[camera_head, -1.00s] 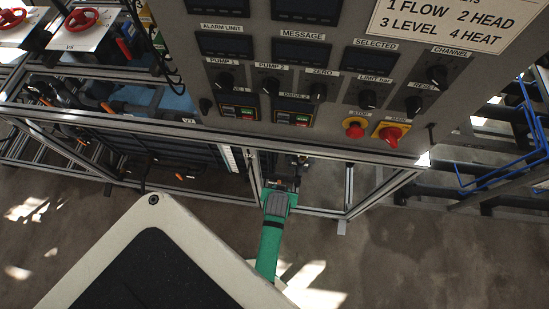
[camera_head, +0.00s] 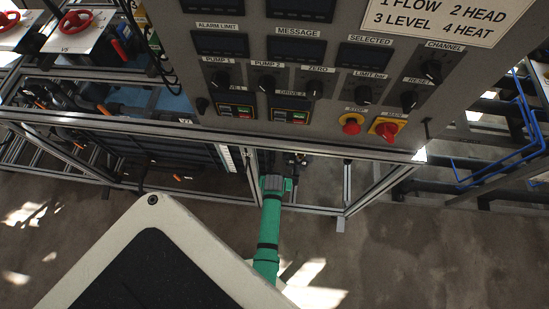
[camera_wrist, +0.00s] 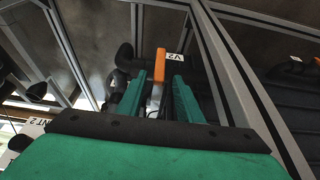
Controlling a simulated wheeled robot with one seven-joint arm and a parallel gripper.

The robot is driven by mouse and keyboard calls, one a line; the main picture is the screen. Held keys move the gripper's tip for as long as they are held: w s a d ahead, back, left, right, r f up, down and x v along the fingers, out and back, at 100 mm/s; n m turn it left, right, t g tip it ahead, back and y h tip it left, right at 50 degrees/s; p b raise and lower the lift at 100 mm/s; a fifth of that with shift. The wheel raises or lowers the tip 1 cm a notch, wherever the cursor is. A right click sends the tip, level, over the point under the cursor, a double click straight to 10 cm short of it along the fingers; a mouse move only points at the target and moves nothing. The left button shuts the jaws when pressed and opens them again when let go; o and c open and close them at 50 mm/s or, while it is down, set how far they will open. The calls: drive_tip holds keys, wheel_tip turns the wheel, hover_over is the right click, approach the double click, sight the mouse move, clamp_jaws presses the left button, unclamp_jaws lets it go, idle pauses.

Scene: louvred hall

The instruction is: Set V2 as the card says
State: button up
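The V2 valve shows in the wrist view as an orange lever (camera_wrist: 159,66) with a white "V2" tag (camera_wrist: 176,57) beside it, on dark pipework. My gripper (camera_wrist: 159,80) is open, its two green fingers apart with the lever between and just beyond their tips. I cannot tell whether either finger touches it. In the head view my green arm reaches under the control panel to the gripper (camera_head: 275,184), whose fingertips are hard to make out; the V2 lever is not clear there. No card with a V2 setting is readable; a sign (camera_head: 440,18) reads "1 FLOW 2 HEAD 3 LEVEL 4 HEAT", its top cut off.
The grey control panel (camera_head: 330,85) with knobs and displays hangs above my arm. A red stop button (camera_head: 351,125) and a red-and-yellow switch (camera_head: 387,128) sit low on it. Metal frame rails (camera_head: 330,149) cross in front. Red handwheels (camera_head: 76,20) stand upper left.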

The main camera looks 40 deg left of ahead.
drive_tip(key=shift+x, duration=1.1)
